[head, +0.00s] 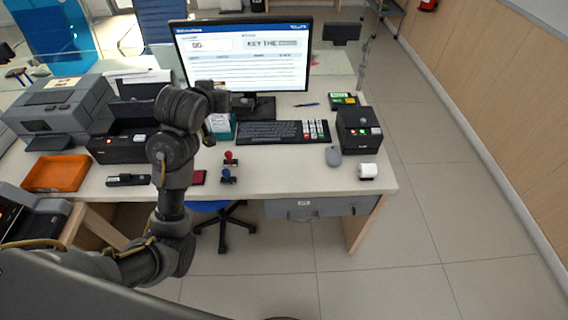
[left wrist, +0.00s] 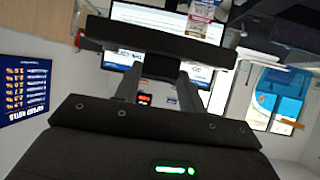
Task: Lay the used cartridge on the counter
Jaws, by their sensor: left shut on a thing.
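My left gripper (head: 214,108) is raised over the counter (head: 275,160), in front of the monitor's lower left. In the left wrist view its two fingers (left wrist: 159,82) are shut on a long dark bar, which appears to be the used cartridge (left wrist: 160,42). The cartridge lies crosswise at the fingertips. In the head view my arm hides much of this spot, and I cannot clearly make out the cartridge there. My right gripper is not in view.
A black device (head: 120,148), an orange tray (head: 57,174) and a dark stapler-like object (head: 128,180) are at left. Stamps (head: 229,175) stand near the front edge. Bare counter lies between stamps and mouse.

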